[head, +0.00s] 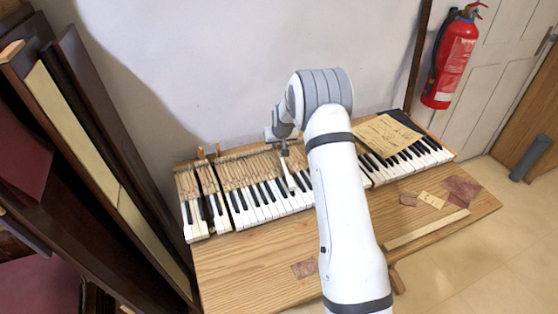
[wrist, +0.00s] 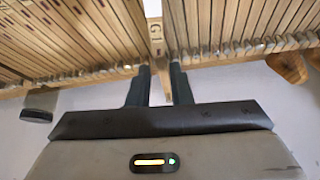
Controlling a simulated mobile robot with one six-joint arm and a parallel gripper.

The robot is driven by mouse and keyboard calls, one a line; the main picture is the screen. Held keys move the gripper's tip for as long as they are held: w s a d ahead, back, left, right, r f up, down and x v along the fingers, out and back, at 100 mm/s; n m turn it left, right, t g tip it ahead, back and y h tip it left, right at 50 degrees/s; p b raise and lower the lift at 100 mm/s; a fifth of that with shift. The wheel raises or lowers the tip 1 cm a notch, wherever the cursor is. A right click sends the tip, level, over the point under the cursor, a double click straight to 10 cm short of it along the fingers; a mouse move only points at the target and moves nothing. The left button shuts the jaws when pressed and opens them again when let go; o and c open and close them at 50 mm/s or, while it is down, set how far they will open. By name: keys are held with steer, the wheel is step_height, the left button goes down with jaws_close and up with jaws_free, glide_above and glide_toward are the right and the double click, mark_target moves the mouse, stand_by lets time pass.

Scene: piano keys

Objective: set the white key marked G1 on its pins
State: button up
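The key marked G1 (wrist: 155,38) is a pale wooden stick whose label shows in the wrist view, running between my two fingers. My gripper (wrist: 160,72) is shut on it, with one dark finger against each side. In the head view my gripper (head: 284,149) is over the back part of the keyboard, and the G1 key (head: 289,176) slopes down toward the front, its white end seeming to stand above the neighbouring keys. The pins under it and its slot are hidden, so I cannot tell whether it touches them.
The keyboard (head: 262,212) lies on a wooden bench (head: 240,265), with a gap between sections at its left. My arm covers part of its right half. A yellowed paper (head: 388,134) lies on the right. Dark panels (head: 100,130) lean at the left.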

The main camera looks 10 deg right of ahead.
steer(key=shift+f+b, duration=0.9)
steer(key=shift+c, duration=0.6)
jaws_close()
